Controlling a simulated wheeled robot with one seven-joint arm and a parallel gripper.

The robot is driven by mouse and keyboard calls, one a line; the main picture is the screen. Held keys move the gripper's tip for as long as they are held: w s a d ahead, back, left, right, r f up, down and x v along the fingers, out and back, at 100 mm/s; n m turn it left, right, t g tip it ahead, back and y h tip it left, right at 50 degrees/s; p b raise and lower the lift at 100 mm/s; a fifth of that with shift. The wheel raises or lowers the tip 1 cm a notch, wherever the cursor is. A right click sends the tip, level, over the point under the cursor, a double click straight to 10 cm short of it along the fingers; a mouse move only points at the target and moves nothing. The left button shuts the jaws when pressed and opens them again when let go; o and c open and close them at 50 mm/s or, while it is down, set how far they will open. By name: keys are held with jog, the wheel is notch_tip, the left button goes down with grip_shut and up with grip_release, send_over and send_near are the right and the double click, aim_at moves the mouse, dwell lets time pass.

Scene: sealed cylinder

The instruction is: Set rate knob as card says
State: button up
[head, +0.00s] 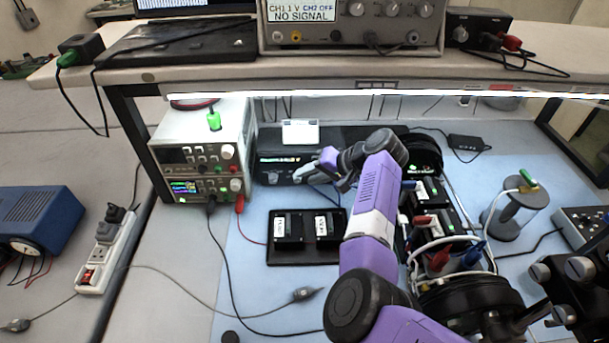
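A low black unit (268,172) with a small lit display on its front sits under the shelf; I cannot make out which of its controls is the rate knob. A white card (300,133) stands on top of this unit; its writing is too small to read. My gripper (304,174) is at the front of the unit, right of the display, its grey fingers pointing left. The fingers and wrist hide the right part of the front panel. I cannot tell whether the fingers are open, shut or touching a knob.
A white power supply (205,150) stands left of the unit. A black tray (305,258) with two labelled black blocks lies in front. Cables cross the blue mat (265,305). The shelf (330,68) overhangs the unit.

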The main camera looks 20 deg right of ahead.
jog(key=shift+x, duration=1.45)
jog(key=shift+r, duration=0.1)
grip_shut()
jog(key=shift+a, duration=0.1)
